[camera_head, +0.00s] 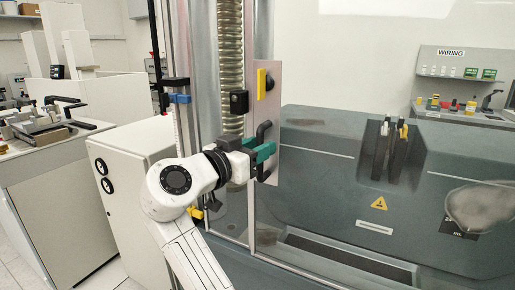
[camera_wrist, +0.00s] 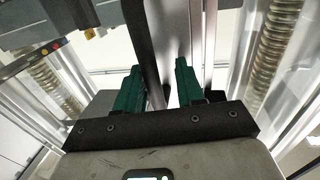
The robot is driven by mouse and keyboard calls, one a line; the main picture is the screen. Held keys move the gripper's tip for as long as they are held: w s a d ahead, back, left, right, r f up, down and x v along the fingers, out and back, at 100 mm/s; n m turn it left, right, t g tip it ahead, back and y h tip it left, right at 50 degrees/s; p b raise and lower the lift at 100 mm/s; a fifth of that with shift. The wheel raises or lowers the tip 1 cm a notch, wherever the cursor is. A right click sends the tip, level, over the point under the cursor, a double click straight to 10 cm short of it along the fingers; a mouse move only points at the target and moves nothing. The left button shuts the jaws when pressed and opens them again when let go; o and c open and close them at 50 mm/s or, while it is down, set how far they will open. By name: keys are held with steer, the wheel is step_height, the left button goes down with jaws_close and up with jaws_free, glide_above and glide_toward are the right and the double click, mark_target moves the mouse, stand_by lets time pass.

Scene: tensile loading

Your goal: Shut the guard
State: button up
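The guard appears to be a clear, metal-framed door on the testing machine. Its narrow plate (camera_head: 278,95) carries a black handle (camera_head: 264,132). My gripper (camera_head: 264,156), with green fingers, is level with the handle and close against it. In the wrist view, the dark handle bar (camera_wrist: 149,45) runs between the two green fingers (camera_wrist: 160,88). The fingers stand apart, with a bright gap between the bar and the right finger. The handle's lower part is partly hidden by my gripper. How far the guard stands open is hard to tell.
A ribbed column (camera_head: 231,60) stands behind the guard frame. The large dark grey machine body (camera_head: 330,150) fills the right side, with a yellow warning label (camera_head: 379,203). A white cabinet (camera_head: 130,190) stands to the left of my arm. A wiring bench (camera_head: 460,112) is at the far right.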

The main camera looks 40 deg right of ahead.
steer(key=s+a+b, duration=0.1)
steer(key=a, duration=0.9)
steer(key=shift+s+a+b, duration=0.3)
steer(key=shift+s+a, duration=0.05)
steer(key=shift+f, duration=0.1)
steer(key=s+d+f+n+y+p, duration=0.1)
steer(key=s+d+f+n+y, duration=0.15)
steer(key=f, duration=0.75)
steer(key=s+d+f+n+y, duration=0.2)
steer(key=s+f+n+y, duration=0.15)
steer(key=f, duration=0.65)
steer(key=s+d+f+n+y+p, duration=0.1)
steer(key=s+d+f+n+y, duration=0.25)
steer(key=f, duration=0.65)
steer(key=s+a+f+n+g+y+p, duration=0.1)
steer(key=s+a+f+n+y, duration=0.2)
steer(key=s+f, duration=0.3)
steer(key=s+a+f+n+y+p, duration=0.1)
steer(key=s+a+f+n+y, duration=0.2)
steer(key=s, duration=1.1)
step_height(320, 180, down, 4)
steer(key=shift+s+a+f+g+y, duration=0.3)
steer(key=shift+g+y, duration=0.1)
steer(key=shift+y, duration=0.65)
